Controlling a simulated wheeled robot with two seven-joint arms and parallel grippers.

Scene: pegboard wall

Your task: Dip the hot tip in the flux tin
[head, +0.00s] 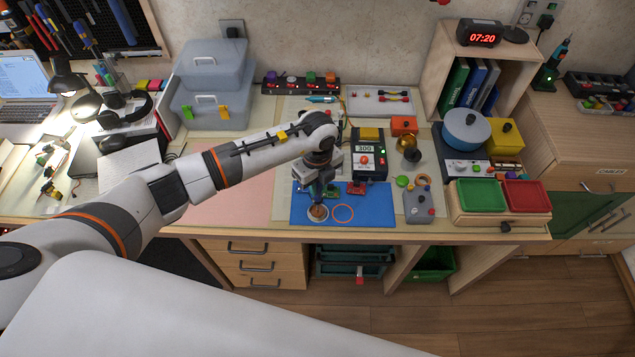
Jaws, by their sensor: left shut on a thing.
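My left gripper (320,176) reaches over the blue mat (375,215) from the left, pointing down and shut on the soldering iron. Only a slim dark part of the iron (317,195) shows below the fingers. A small round tin with brownish contents, which looks like the flux tin (317,213), stands on the mat right under it. The iron's lower end overlaps the tin in the picture; whether the tip touches the flux I cannot tell. The black soldering station (368,168) with a green 300 display is behind the mat. My right gripper is out of view.
An orange ring (342,213) lies right of the tin. A grey box (418,207), a brass-coloured ball (406,143) and green (481,195) and red (526,195) trays stand farther right. Grey lidded bins (213,105) are at back left. The pink mat (235,208) left of the blue one is bare.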

